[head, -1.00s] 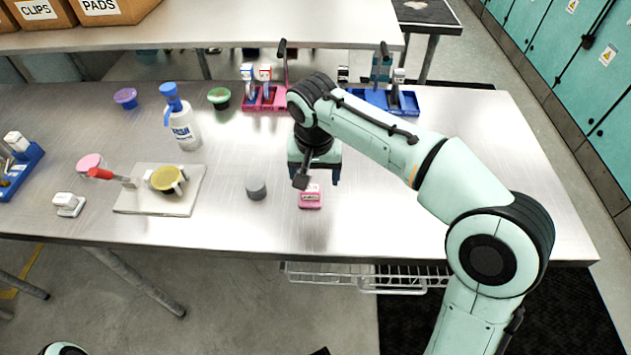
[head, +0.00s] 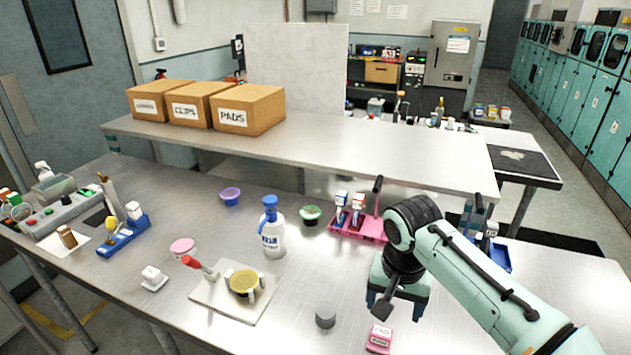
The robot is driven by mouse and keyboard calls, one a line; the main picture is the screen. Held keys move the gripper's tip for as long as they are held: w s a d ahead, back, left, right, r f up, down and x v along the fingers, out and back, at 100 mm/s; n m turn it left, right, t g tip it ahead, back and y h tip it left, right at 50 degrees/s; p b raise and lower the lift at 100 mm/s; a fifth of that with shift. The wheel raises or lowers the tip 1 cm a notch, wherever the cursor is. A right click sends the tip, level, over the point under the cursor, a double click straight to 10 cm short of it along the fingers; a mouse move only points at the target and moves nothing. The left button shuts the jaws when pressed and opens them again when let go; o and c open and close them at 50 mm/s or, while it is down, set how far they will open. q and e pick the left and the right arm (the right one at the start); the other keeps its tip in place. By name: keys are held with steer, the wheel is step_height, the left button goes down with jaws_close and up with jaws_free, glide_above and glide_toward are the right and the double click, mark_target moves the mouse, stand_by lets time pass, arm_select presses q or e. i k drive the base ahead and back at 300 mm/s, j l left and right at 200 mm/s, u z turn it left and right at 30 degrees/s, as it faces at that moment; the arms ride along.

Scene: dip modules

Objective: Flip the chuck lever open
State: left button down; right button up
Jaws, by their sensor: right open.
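A chuck with a round yellow piece (head: 243,283) between pale jaws sits on a light square plate (head: 212,308) on the table. Its lever with a red handle (head: 196,263) sticks out at the plate's left side, tilted up to the left. My right gripper (head: 399,308) is open, pointing down, to the right of the chuck and well apart from it. It is just behind and above a pink block (head: 379,338) with a white label; nothing shows between its fingers. My left gripper is not in view.
A grey cylinder (head: 325,316) stands between chuck and right gripper. A pink tray (head: 345,231) holds labelled modules. A white block (head: 154,278) lies left.

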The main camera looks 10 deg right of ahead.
mark_target(187, 259)
steer(key=k, duration=1)
